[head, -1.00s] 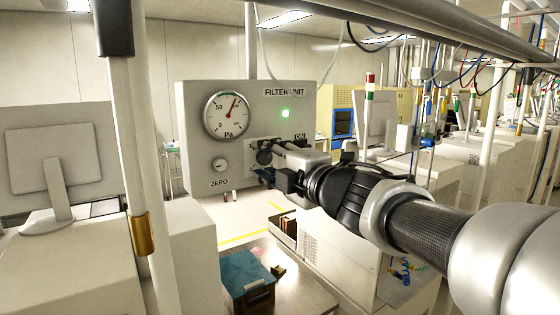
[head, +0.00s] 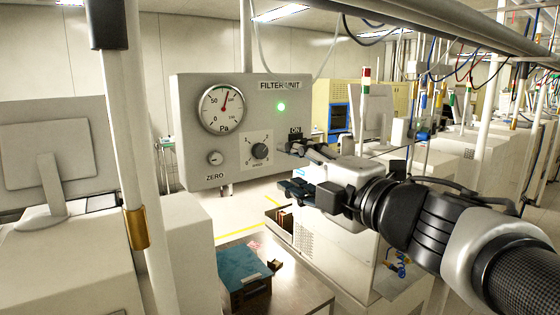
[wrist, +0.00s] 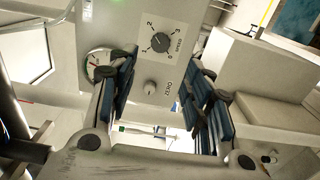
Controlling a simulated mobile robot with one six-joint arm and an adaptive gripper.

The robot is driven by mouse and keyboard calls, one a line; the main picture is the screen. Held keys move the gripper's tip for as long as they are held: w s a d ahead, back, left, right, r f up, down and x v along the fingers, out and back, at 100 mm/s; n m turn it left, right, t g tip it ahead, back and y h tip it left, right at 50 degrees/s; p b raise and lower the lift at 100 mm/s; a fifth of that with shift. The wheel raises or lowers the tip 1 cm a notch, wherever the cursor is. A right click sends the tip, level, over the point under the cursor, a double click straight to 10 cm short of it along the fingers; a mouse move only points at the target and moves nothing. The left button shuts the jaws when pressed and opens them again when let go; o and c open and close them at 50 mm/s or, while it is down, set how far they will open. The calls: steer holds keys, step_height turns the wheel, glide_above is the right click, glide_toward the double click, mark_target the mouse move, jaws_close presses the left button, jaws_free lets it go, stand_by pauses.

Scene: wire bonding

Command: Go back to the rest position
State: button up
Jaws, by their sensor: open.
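My gripper (head: 289,169) is open and empty, to the right of the filter unit (head: 186,131) and apart from its speed knob (head: 260,151). The filter unit is a grey box with a round Pa gauge (head: 222,109), a lit green lamp (head: 281,107), a ZERO knob (head: 215,158) and an ON switch partly hidden near my gripper. In the wrist view the two dark-padded fingers (wrist: 158,100) are spread wide. The speed knob (wrist: 161,42) with its numbered dial and the ZERO knob (wrist: 150,87) show beyond them.
A metal table (head: 296,290) with a teal-topped box (head: 243,270) stands below the filter unit. A white post (head: 146,170) and a monitor (head: 46,152) are at the left. Rails and cables hang over my arm at the upper right.

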steer(key=shift+v, duration=0.8)
steer(key=s+d+f+m+g+h+b, duration=0.1)
steer(key=s+d+f+m+h+b, duration=0.15)
steer(key=d+f+m+h, duration=0.5)
steer(key=s+d+f+m+h+b, duration=0.25)
steer(key=d+f+m+h, duration=0.25)
steer(key=d+f+m, duration=0.4)
steer(key=s+a+f+m+g+y+b, duration=0.1)
steer(key=s+a+f+m+g, duration=0.2)
steer(key=s+f, duration=0.6)
steer(key=s+a+f+m+g+y+b, duration=0.1)
steer(key=s+a+f+m+g, duration=0.2)
steer(key=s+f, duration=0.6)
steer(key=f+m+g, duration=0.1)
steer(key=m+g, duration=0.1)
steer(key=g, duration=0.1)
steer(key=shift+s+f, duration=0.35)
steer(key=shift+s, duration=0.05)
steer(key=shift+a+y, duration=0.1)
steer(key=shift+y, duration=0.15)
stand_by(2.8)
